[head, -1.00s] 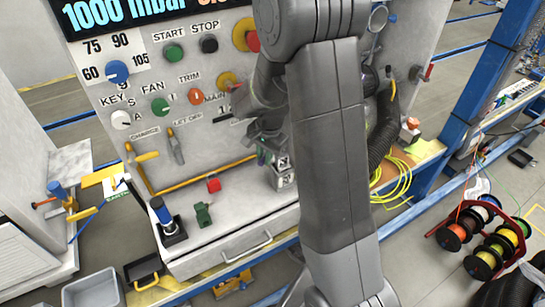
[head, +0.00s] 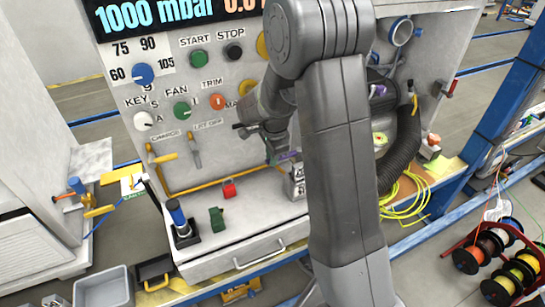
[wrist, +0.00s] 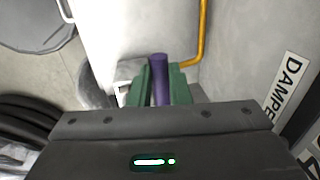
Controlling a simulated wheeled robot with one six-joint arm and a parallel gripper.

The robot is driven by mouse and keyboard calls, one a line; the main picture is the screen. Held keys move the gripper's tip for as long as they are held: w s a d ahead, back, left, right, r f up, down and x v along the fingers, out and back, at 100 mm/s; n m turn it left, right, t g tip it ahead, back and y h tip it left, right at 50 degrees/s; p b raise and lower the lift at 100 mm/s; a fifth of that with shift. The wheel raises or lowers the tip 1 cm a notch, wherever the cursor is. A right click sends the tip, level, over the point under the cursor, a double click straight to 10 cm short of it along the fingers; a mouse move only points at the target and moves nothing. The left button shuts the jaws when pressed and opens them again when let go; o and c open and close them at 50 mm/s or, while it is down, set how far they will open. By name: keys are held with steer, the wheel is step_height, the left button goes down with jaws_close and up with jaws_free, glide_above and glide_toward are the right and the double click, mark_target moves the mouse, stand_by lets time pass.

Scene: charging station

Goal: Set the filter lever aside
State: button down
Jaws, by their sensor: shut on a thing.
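My gripper (head: 282,158) is in front of the panel's lower part, above the bench shelf, and mostly turned away in the head view. In the wrist view its green fingers (wrist: 160,88) are shut on a purple bar (wrist: 159,70), which I take to be the filter lever. A bit of the same purple shows at the fingertips in the head view (head: 289,156). The bar is held clear of the panel as far as I can see. The round filter housing (head: 381,139) shows right of my arm, partly hidden by it.
A grey block (head: 298,181) stands on the shelf close below my gripper. A yellow pipe (head: 215,182) runs along the panel foot. Bare shelf (head: 255,212) lies in front.

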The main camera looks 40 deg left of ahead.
steer(key=c, duration=1.3)
jaws_free()
steer(key=shift+c, duration=0.2)
step_height(320, 180, up, 14)
steer(key=d, duration=0.1)
steer(key=shift+s+d+f+b, duration=0.15)
steer(key=shift+s+d+b, duration=0.15)
steer(key=shift+s+d, duration=0.1)
